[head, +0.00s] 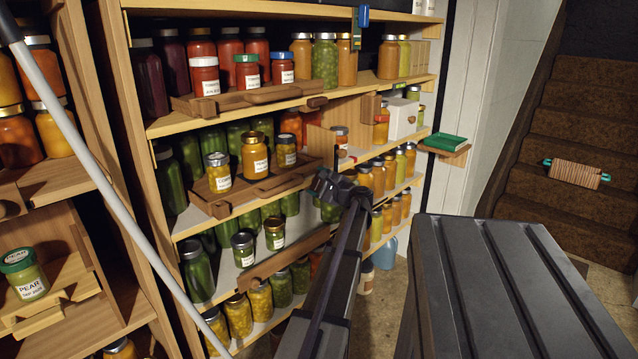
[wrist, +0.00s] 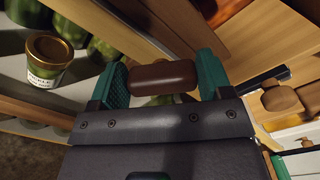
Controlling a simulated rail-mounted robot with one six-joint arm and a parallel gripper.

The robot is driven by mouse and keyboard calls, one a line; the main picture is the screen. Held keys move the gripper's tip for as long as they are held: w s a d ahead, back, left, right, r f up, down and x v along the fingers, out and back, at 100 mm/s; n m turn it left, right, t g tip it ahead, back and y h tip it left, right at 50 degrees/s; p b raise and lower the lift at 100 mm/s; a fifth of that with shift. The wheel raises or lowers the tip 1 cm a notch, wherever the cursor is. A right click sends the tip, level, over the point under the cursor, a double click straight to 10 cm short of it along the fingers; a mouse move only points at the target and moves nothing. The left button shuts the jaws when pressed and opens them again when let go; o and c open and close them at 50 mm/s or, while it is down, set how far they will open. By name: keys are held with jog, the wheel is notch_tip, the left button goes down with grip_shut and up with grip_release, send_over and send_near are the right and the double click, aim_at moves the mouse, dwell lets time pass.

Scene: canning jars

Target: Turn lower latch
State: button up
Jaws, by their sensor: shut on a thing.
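The lower latch (wrist: 163,78) is a rounded dark brown wooden block in the wrist view. It sits between the two teal fingers of my gripper (wrist: 162,80), which is shut on it. In the head view my gripper (head: 328,182) is at the middle shelf's front edge, right of the wooden pull-out tray. There my gripper hides the latch, and I cannot tell its angle. Another brown latch (head: 317,102) shows on the shelf edge above.
A wooden tray (head: 228,208) with several jars juts out left of my gripper. A gold-lidded jar (wrist: 48,62) stands at the left in the wrist view. A pale pole (head: 90,160) crosses the left foreground.

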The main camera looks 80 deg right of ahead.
jog(key=n, duration=0.3)
jog(key=shift+a+f+n, duration=0.1)
jog(key=shift+f+n, duration=0.05)
jog(key=shift+n, duration=0.25)
jog(key=shift+w+f+n+b, duration=0.15)
jog(key=shift+n+b, duration=0.15)
jog(key=shift+n, duration=1.5)
jog(key=o, duration=0.9)
jog(key=v, duration=1.1)
